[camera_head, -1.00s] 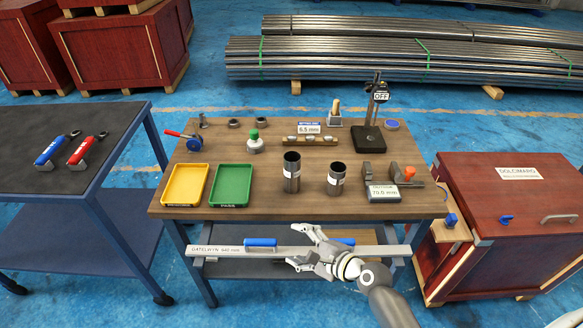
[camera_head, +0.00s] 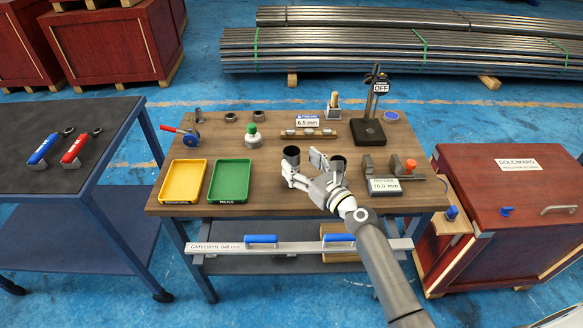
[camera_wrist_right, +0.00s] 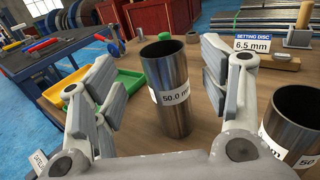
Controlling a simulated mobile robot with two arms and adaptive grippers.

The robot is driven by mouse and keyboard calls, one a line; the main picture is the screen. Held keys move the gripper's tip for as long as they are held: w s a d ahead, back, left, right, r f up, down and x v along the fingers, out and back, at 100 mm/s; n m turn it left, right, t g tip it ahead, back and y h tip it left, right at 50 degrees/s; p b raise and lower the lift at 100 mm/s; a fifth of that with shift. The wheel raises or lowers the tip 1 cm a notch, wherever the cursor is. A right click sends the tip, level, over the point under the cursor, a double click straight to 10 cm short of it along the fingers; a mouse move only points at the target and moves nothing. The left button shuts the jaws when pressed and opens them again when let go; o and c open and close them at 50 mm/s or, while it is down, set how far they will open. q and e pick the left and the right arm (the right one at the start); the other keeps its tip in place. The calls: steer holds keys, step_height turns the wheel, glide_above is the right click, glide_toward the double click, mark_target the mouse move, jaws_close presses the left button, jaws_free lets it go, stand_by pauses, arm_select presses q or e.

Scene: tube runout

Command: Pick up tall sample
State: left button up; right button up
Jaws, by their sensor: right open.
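The tall sample (camera_head: 291,154) is a dark steel tube standing upright on the wooden workbench. In the right wrist view the tall sample (camera_wrist_right: 168,95) carries a white label reading 50.0 mm. My right gripper (camera_head: 302,168) is open at the tube, and the tube's lower part is hidden behind it in the head view. In the right wrist view the open fingers (camera_wrist_right: 158,92) show left and right of the tube, with visible gaps. The shorter tube (camera_head: 338,163) stands just to the right, partly hidden by my gripper; it also shows in the wrist view (camera_wrist_right: 292,122). My left gripper is not in view.
A yellow tray (camera_head: 183,183) and a green tray (camera_head: 229,183) lie to the left. A gauge block labelled 70.0 mm (camera_head: 384,186) is at the right. A setting disc stand (camera_head: 307,134) and a black-based stand (camera_head: 367,132) are behind. The shorter tube is close to my right gripper.

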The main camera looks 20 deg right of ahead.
mark_target(297, 158)
steer(key=x, duration=0.5)
steer(key=shift+d+f, duration=0.1)
steer(key=shift+f, duration=0.05)
jaws_close()
stand_by(0.4)
